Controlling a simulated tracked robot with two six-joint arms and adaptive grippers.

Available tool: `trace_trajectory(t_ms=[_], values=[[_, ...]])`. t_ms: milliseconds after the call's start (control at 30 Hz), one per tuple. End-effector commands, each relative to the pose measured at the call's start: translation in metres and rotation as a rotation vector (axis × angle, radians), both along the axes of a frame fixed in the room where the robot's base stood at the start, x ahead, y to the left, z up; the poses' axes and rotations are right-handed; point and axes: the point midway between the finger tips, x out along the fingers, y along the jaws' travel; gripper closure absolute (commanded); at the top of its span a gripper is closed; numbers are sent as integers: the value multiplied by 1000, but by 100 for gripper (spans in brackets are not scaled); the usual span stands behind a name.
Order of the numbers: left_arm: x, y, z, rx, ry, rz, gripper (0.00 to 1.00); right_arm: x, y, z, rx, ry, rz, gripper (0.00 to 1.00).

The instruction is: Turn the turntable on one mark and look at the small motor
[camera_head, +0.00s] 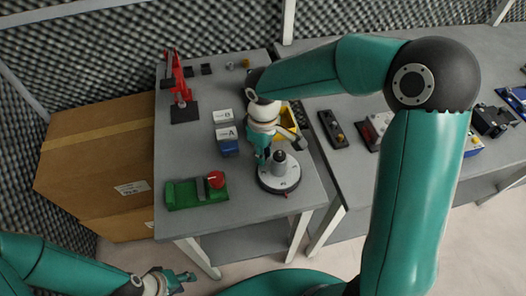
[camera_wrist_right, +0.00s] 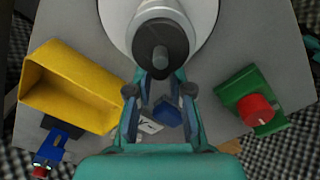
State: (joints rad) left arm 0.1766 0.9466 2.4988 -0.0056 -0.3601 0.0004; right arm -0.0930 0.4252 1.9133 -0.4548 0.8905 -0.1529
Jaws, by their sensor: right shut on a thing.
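The turntable (camera_head: 279,181) is a pale round disc on a dark base near the front right of the left table; part of it shows at the top of the right wrist view (camera_wrist_right: 203,22). The small motor (camera_head: 280,160), grey and dark, stands upright on it; its dark end and shaft show in the right wrist view (camera_wrist_right: 160,48). My right gripper (camera_wrist_right: 160,78) comes down beside the turntable, its fingers on either side of the motor's lower edge, shut on it. The exact contact is partly hidden. My left gripper (camera_head: 183,279) is low at the front left, open and empty, off the table.
A green fixture with a red knob (camera_head: 215,180) stands left of the turntable. A red stand (camera_head: 178,80) is at the back. A cardboard box (camera_head: 95,165) stands left.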

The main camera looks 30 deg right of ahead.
Motion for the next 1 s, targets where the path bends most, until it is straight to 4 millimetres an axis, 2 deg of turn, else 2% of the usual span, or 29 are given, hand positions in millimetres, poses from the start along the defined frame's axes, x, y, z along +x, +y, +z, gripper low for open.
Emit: trace_trajectory(t_ms=[33,167,567,767,1000], values=[[0,0,0,0,0,0,60,2,0,2,1,-9,0,77],[0,0,0,0,0,0,60,2,0,1,1,-7,0,55],[0,0,1,0,0,0,60,1,0,5,0,-4,-1,55],[0,0,1,0,0,0,60,2,0,31,1,-8,-1,55],[0,0,1,0,0,0,60,2,0,80,1,-8,-1,55]])
